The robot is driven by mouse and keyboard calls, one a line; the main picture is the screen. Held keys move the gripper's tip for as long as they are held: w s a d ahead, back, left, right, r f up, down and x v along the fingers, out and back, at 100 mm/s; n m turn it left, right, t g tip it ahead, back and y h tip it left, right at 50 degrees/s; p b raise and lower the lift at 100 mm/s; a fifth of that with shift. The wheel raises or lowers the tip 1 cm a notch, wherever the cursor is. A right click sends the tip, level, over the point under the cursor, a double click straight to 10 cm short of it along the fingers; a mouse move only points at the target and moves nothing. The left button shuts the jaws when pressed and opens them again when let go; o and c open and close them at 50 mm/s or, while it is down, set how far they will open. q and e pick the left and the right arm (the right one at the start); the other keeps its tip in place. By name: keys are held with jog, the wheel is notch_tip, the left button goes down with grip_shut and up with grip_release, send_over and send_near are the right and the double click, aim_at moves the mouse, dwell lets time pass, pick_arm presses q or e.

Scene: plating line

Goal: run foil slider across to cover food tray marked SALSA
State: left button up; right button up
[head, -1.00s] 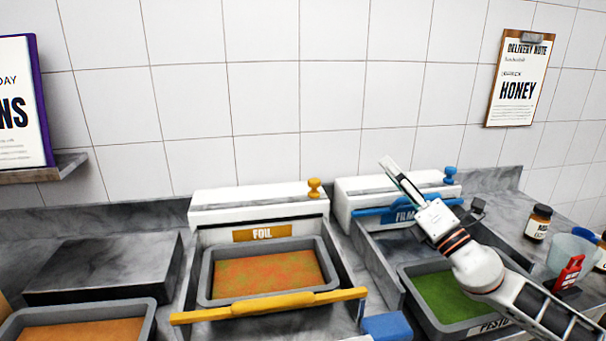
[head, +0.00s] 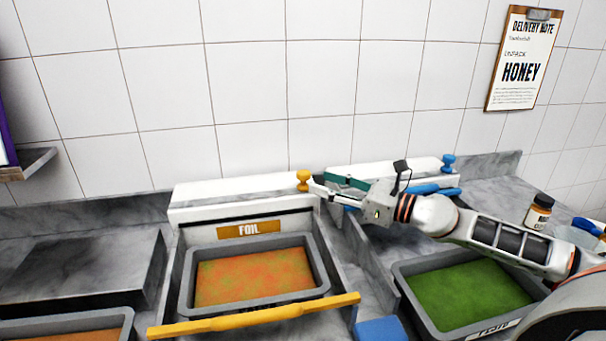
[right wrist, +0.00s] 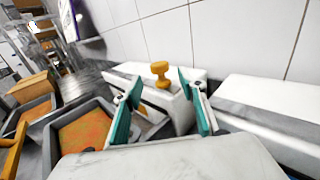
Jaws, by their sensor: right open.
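The foil dispenser (head: 240,190) is a white box against the wall with an orange FOIL label. Its yellow slider knob (head: 303,180) stands at the right end of its top; the knob also shows in the right wrist view (right wrist: 160,72). My right gripper (head: 322,187) is open, its fingers pointing left just beside the knob. In the right wrist view the knob appears between and beyond the teal fingertips. A grey tray of orange-red food (head: 255,276) sits uncovered in front of the foil dispenser; its front label is hidden by the yellow bar. My left gripper is out of view.
A yellow bar (head: 255,316) crosses the front of the foil station. The blue film dispenser (head: 445,183) and a green-filled tray labelled PESTO (head: 466,293) stand to the right. A blue block (head: 380,329) lies between the stations. A jar (head: 538,212) stands at right.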

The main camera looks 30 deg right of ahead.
aim_at(309, 173)
jog(key=shift+p+x, duration=0.45)
jog(key=shift+x, duration=0.5)
jog(key=p+x, duration=0.2)
jog(key=x, duration=0.1)
jog(key=shift+w+a+r, duration=0.15)
jog(key=shift+w+r, duration=0.05)
jog(key=shift+w, duration=0.1)
jog(key=shift+w+a+f, duration=0.15)
jog(key=shift+w+a, duration=0.25)
jog(key=shift+w, duration=0.1)
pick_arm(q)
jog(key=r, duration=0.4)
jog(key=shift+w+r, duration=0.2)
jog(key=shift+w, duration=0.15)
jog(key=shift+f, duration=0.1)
pick_arm(e)
grip_shut()
